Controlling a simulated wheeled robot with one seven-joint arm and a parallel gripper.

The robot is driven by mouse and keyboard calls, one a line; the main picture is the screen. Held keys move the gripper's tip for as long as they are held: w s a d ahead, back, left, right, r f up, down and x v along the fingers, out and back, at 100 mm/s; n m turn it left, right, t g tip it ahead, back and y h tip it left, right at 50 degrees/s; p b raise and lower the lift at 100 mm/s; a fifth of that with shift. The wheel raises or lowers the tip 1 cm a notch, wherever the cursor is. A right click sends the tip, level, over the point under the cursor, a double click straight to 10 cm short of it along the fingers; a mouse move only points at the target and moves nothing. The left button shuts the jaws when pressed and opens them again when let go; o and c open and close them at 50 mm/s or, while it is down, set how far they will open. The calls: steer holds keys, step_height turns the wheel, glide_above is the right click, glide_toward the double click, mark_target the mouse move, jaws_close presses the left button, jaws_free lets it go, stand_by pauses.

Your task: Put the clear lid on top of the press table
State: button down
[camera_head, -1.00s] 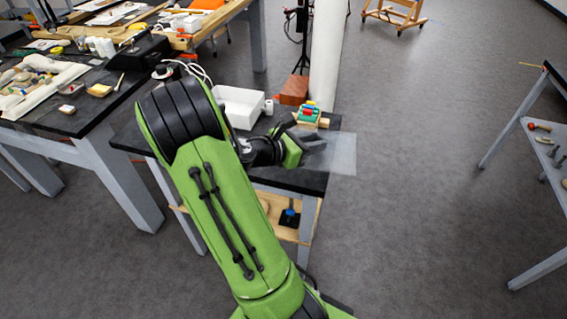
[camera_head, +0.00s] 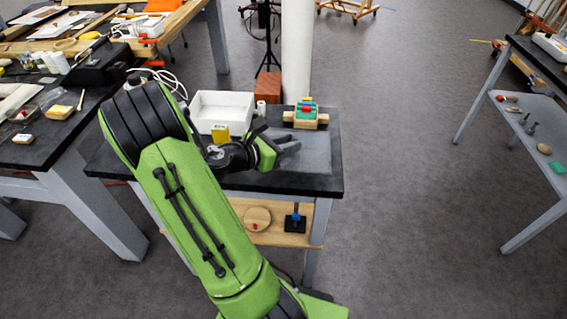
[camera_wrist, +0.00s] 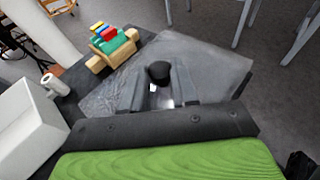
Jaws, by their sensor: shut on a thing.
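The clear lid (camera_head: 312,156) is a see-through flat sheet with a dark knob (camera_wrist: 159,71). My gripper (camera_head: 289,146) is shut on the lid, its fingers at the knob, and holds it flat over the right part of the black-topped press table (camera_head: 275,181). In the wrist view the lid (camera_wrist: 205,60) spreads out beyond the fingers (camera_wrist: 165,93). I cannot tell whether the lid touches the tabletop or is slightly above it. My arm hides the table's left middle.
On the table stand a white open box (camera_head: 222,108), a white roll (camera_head: 261,108), a yellow block (camera_head: 220,134) and a wooden holder with coloured blocks (camera_head: 306,114), close behind the lid. A white column (camera_head: 296,50) rises behind. A shelved table (camera_head: 535,130) is at the right.

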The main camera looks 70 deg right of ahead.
mark_target(286, 158)
step_height(286, 158, down, 5)
steer(key=shift+w+f+b, duration=0.15)
steer(key=shift+b, duration=1)
steer(key=c, duration=0.9)
jaws_free()
steer(key=shift+o, duration=0.2)
